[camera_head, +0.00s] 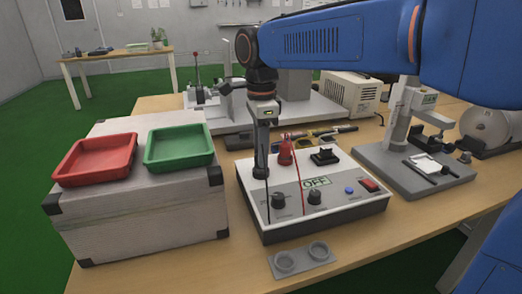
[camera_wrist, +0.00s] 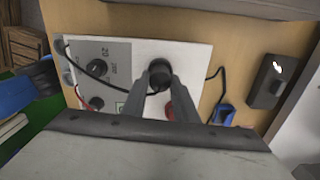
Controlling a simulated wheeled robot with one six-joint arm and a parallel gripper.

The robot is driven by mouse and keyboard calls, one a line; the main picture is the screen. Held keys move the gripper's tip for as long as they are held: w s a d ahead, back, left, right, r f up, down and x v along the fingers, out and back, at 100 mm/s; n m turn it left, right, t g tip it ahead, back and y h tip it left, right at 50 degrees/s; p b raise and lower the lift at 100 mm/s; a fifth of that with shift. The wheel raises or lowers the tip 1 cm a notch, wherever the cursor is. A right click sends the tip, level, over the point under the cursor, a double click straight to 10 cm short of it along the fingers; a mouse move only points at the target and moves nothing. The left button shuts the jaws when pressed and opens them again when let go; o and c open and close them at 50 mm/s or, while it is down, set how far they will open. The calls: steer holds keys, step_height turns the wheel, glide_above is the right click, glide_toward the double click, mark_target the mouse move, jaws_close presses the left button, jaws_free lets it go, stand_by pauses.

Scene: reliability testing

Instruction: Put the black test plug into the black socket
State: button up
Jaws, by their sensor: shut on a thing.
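The tester box (camera_head: 330,200) has a white-grey top panel and stands on the wooden table. My gripper (camera_head: 261,172) points down over the panel's back left part. In the wrist view, its two grey fingers (camera_wrist: 160,92) close around a round black plug (camera_wrist: 158,74). A thin black lead runs from the panel to this plug. The black socket is not distinguishable; the plug and fingers may cover it, and I cannot tell whether the plug is seated. A red plug (camera_head: 285,153) stands upright just right of my gripper and also shows in the wrist view (camera_wrist: 170,110).
The panel carries black knobs (camera_head: 278,200), an OFF display (camera_head: 316,182), a blue button (camera_head: 349,190) and a red switch (camera_head: 369,185). A grey case (camera_head: 150,215) with a red tray (camera_head: 95,158) and a green tray (camera_head: 179,146) stands left. A stand (camera_head: 400,180) is right.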

steer(key=shift+f, duration=0.35)
steer(key=o, duration=0.8)
step_height(320, 180, up, 11)
stand_by(1.1)
stand_by(0.3)
